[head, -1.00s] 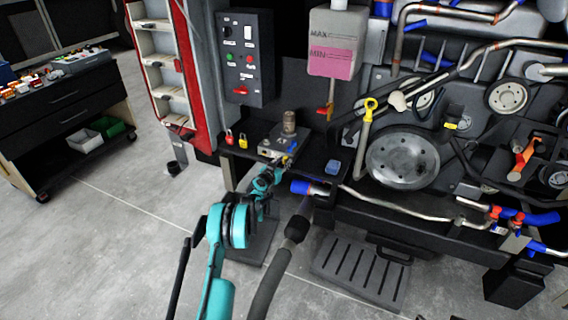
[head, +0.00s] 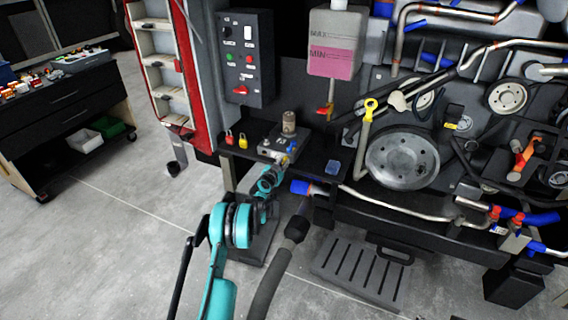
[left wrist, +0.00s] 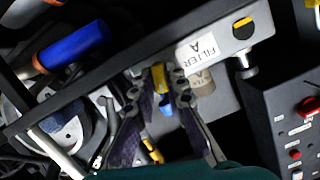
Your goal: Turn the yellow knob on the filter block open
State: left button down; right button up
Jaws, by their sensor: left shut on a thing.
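The filter block (head: 276,150) is a grey box with a cylinder on top, at the left end of the dark bench. In the left wrist view, the grey block shows a white label reading FILTER A (left wrist: 204,50). The yellow knob (left wrist: 159,76) sits beside the label, between the two fingertips. My left gripper (left wrist: 160,88) is shut on the knob, a finger on each side. A small blue part (left wrist: 165,104) shows just behind the knob. In the head view my left gripper (head: 284,164) is at the block's front and largely covers the knob.
A blue-ended pipe (head: 301,187) runs close to the right of my wrist. A control panel (head: 246,58) stands behind.

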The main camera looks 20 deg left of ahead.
pick_arm(q)
jog(key=shift+m+y, duration=0.4)
jog(key=shift+m, duration=0.8)
jog(key=m+y, duration=0.1)
jog(key=m, duration=0.4)
jog(key=shift+t, duration=0.4)
jog(key=m+y, duration=0.1)
jog(key=m, duration=0.4)
jog(key=shift+f+m+t, duration=0.15)
jog(key=shift+m+t, duration=0.15)
jog(key=shift+t, duration=0.1)
jog(key=shift+d, duration=0.1)
jog(key=c, duration=1.4)
grip_release()
